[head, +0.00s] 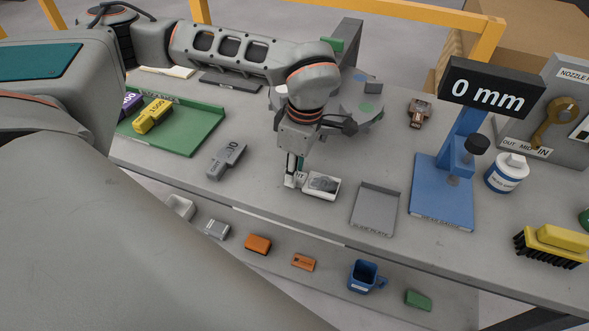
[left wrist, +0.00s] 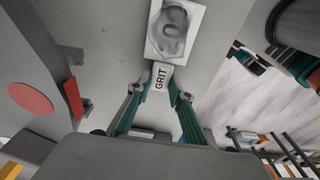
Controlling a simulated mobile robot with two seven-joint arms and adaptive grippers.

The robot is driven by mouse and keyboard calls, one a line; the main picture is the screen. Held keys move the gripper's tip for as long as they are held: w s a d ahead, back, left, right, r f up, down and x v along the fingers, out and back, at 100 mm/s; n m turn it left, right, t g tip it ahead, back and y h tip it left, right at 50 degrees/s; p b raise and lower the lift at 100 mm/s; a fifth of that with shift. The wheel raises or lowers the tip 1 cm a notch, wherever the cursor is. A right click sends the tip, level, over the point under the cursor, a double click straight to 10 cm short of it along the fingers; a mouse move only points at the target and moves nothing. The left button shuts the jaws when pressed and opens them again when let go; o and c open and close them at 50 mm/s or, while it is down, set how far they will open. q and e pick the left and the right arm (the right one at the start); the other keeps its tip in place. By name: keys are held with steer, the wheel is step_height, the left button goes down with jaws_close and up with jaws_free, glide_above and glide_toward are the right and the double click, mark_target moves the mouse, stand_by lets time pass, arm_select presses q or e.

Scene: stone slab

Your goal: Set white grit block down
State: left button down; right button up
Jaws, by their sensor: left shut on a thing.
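The white grit block (head: 322,186) has a grey, worn-looking face and a narrow handle marked GRIT. My left gripper (head: 294,180) points down and is shut on the handle, at the left end of the block. In the left wrist view, the fingers (left wrist: 160,94) stand on both sides of the handle, and the grit block (left wrist: 172,32) extends beyond the fingertips. The block is at or just above the stone slab near its front edge; I cannot tell whether it touches. My right gripper is not in view.
A dark grey grit block (head: 226,160) lies to the left, beside a green tray (head: 190,138) with yellow and purple blocks. A round turntable (head: 362,112) stands behind.

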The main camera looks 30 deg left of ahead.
mark_target(300, 176)
arm_select(q)
steer(key=shift+f, duration=0.1)
steer(key=c, duration=1.8)
jaws_free()
steer(key=r, duration=0.4)
steer(key=d+r, duration=0.1)
steer(key=r, duration=0.7)
steer(key=shift+w+d+r+p, duration=0.1)
steer(key=shift+w+d+p, duration=0.05)
steer(key=shift+p, duration=0.15)
